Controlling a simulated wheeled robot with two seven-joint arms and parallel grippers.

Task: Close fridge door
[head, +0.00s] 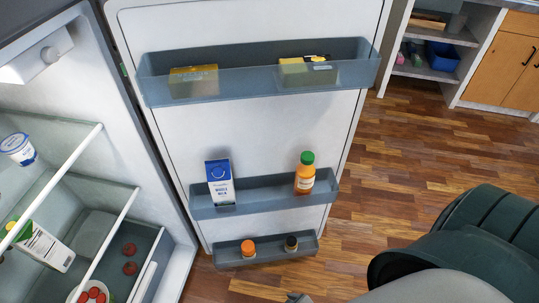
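The fridge door (245,140) stands wide open, hinged beside the fridge body (140,130), with its inner side facing me. Its top bin (225,92) holds two yellowish packs. Its middle bin (262,196) holds a blue and white milk carton (220,184) and an orange bottle with a green cap (305,174). Its low bin (268,254) holds two small capped jars. A small grey part at the bottom edge may be the tip of my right gripper (298,298); its fingers cannot be made out. My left gripper is out of view.
Inside the fridge are a yogurt cup (18,149), a carton (42,246) and a drawer with red round items. A wooden cabinet (503,65) and open shelves stand at the back right.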

